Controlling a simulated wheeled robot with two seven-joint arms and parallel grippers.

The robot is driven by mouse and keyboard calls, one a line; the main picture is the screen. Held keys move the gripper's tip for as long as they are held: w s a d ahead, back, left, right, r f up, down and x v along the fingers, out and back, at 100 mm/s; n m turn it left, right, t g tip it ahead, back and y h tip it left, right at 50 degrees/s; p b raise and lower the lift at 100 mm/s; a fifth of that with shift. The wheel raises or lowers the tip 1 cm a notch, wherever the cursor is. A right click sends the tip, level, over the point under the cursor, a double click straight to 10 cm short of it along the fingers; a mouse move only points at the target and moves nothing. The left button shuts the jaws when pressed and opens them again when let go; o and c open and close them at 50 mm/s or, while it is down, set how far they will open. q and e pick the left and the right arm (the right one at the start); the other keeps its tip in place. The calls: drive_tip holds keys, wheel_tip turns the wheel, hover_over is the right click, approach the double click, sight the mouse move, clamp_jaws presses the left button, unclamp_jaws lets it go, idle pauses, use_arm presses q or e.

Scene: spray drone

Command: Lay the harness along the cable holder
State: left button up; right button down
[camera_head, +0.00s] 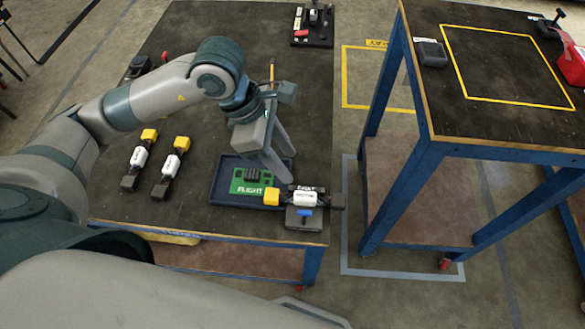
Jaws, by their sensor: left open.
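A harness-like piece (307,196) with a yellow end, a white labelled middle and a black end lies crosswise at the near right of the dark table. It lies at the far edge of a grey block with a blue part (304,217), which may be the cable holder. I cannot tell whether it is seated in it. My left gripper (286,167) is open, fingers pointing down, above and just beyond the yellow end, over the tray's right side. It seems to hold nothing. My right gripper is not in view.
A dark blue tray (219,190) with a green board (240,186) marked FLIGHT sits left of the block. Two similar yellow-ended pieces (139,160) (171,167) lie further left. A blue-legged table (500,120) stands right, across a floor gap. A black fixture (313,27) stands at the back.

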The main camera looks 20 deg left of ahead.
use_arm(q)
drive_tip(key=shift+a+r, duration=0.2)
drive_tip(key=shift+r, duration=0.3)
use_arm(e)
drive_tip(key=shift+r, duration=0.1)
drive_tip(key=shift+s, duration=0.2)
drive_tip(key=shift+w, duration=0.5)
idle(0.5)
